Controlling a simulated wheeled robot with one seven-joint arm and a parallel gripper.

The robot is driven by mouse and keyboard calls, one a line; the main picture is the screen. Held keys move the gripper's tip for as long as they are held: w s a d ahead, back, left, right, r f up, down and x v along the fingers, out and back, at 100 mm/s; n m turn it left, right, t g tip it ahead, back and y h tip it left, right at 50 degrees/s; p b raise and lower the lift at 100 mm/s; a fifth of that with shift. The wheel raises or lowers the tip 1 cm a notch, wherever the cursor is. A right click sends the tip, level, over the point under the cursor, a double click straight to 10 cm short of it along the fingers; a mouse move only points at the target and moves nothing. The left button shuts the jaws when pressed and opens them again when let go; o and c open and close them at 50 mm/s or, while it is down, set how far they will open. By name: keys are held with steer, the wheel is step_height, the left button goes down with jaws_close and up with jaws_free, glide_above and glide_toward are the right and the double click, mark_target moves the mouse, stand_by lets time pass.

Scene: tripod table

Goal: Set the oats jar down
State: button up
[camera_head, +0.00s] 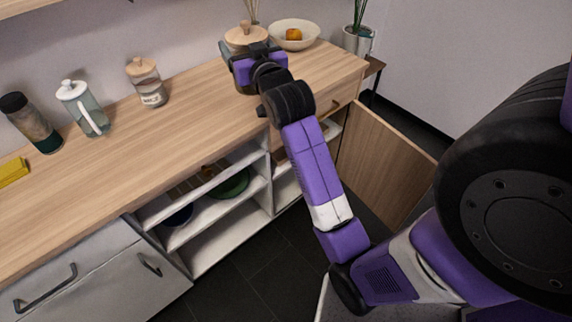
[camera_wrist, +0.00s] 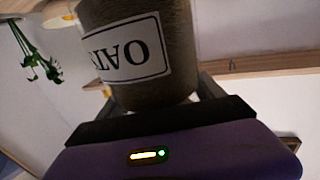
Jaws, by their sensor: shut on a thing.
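The oats jar has a round wooden lid (camera_head: 245,36) that shows just beyond my gripper (camera_head: 248,50) in the head view, over the far right part of the counter. In the wrist view the jar (camera_wrist: 155,90) fills the top middle, brown inside, its white OATS label upside down in the picture. My gripper is shut on the jar, with a finger on each side of it.
A pale bowl with an orange fruit (camera_head: 294,35) stands right of the jar. Another wooden-lidded jar (camera_head: 148,82), a glass pitcher (camera_head: 85,108) and a dark-capped bottle (camera_head: 32,122) stand to the left. An open cabinet door (camera_head: 383,165) juts out below the counter. Bare counter lies left of my gripper.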

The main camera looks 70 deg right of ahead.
steer(key=w+a+f+n+t+y, duration=0.1)
steer(key=a+f+n+t+y, duration=0.2)
steer(key=a+f, duration=1.4)
steer(key=w+a+f+n+t+y, duration=0.1)
steer(key=a+f+n+t+y, duration=0.2)
steer(key=a+f, duration=1.4)
steer(key=a+n+y, duration=0.3)
steer(key=a+y, duration=0.3)
steer(key=y, duration=0.1)
steer(key=shift+w+f+n, duration=0.2)
steer(key=shift+f+n, duration=0.1)
steer(key=shift+f, duration=0.1)
steer(key=shift+a, duration=0.1)
